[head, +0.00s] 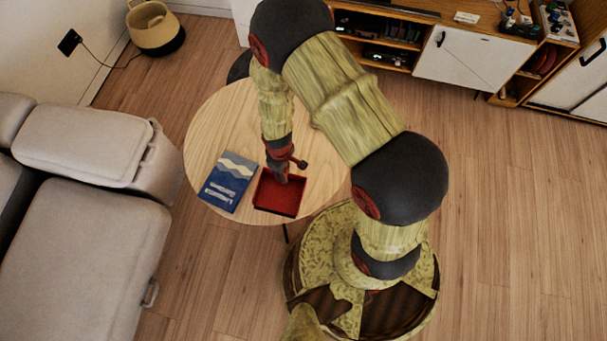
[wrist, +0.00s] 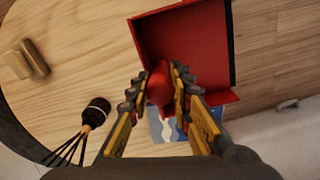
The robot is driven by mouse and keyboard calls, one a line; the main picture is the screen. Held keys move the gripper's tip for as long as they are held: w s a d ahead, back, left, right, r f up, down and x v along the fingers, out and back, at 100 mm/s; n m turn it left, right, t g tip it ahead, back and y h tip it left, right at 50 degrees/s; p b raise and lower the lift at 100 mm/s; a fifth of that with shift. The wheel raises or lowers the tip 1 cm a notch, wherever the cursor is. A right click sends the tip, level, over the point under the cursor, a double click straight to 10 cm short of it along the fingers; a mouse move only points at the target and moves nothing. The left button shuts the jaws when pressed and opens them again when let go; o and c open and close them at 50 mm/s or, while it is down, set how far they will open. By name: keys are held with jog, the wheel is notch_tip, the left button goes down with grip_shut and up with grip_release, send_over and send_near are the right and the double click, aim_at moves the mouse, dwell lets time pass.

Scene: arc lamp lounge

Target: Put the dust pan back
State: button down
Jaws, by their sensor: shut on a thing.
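The red dust pan (head: 290,190) shows at the front part of the round wooden table (head: 215,118). In the wrist view the open tray of the dust pan (wrist: 185,42) lies beyond my fingertips, with a dark edge on its right side. My gripper (head: 279,179) reaches down over the back left of the pan. In the wrist view my gripper (wrist: 158,80) is shut on the pan's rounded red handle, which sits between the two fingers. I cannot tell whether the pan touches the table or is held just above it.
A blue book (head: 229,182) lies left of the pan. A dark bottle with thin sticks (wrist: 97,110) and a small wooden piece (wrist: 25,60) stand near my gripper. A grey sofa (head: 85,255) is at the left, a cabinet (head: 470,60) at the back. Floor at right is clear.

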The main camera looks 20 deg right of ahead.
jog(key=shift+d+f, duration=0.2)
jog(key=shift+f, duration=0.2)
jog(key=w+d+f+b, duration=0.2)
jog(key=d+f, duration=0.1)
jog(key=f, duration=0.1)
jog(key=w+d+f+b, duration=0.2)
jog(key=w+d+f, duration=0.1)
jog(key=d+f, duration=0.1)
jog(key=w+d+f+b, duration=0.2)
jog(key=d+f, duration=0.1)
jog(key=f, duration=0.1)
jog(key=shift+w+d+f+b, duration=0.25)
jog(key=shift+d+f+b, duration=0.05)
jog(key=shift+f+b, duration=0.1)
jog(key=shift+r, duration=0.15)
jog(key=c, duration=2.1)
grip_release()
jog(key=o, duration=0.4)
